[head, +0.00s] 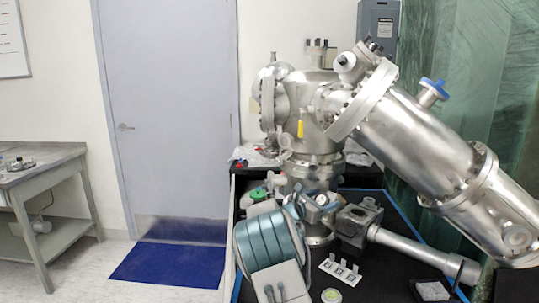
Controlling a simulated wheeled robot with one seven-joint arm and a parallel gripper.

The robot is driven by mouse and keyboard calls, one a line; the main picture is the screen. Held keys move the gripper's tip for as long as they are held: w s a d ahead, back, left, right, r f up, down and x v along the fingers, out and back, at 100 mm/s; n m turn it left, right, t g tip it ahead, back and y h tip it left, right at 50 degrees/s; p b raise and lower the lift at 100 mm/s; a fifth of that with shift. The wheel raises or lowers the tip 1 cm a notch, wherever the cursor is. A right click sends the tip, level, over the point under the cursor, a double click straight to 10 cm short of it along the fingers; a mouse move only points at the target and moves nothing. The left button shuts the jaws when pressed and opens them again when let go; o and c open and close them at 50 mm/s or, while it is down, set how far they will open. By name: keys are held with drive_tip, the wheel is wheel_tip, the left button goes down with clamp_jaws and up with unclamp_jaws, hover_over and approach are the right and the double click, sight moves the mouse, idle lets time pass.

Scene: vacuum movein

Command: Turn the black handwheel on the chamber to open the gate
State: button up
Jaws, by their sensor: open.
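The silver metal chamber (312,110) stands upright in the middle of the head view, on a black-topped table. A wide silver cylinder (425,140) slopes from it down to the right. I cannot make out a black handwheel for sure among the small fittings around the chamber. A grey block-shaped fitting (358,219) with a long tube (420,248) lies low in front of the chamber. I cannot make out my gripper in this view.
A teal-banded body (270,243) with a pale end covers part of the table's near left. White tags (340,268) and a small round disc (331,295) lie on the black tabletop (385,285). A workbench (45,165) stands left. Floor around the blue mat (172,264) is clear.

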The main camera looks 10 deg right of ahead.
drive_tip(key=b+v, duration=0.2)
drive_tip(key=v, duration=1.1)
wheel_tip(320, 180, up, 12)
drive_tip(key=a+n+t+y+p, duration=0.2)
drive_tip(key=n+t+y+p, duration=0.45)
drive_tip(key=n, duration=0.65)
drive_tip(key=s+a+r+n+y+p, duration=0.6)
drive_tip(key=n+y, duration=0.3)
drive_tip(key=n, duration=0.6)
drive_tip(key=shift+s+a+r, duration=0.5)
drive_tip(key=shift+s, duration=0.35)
drive_tip(key=shift+g, duration=0.25)
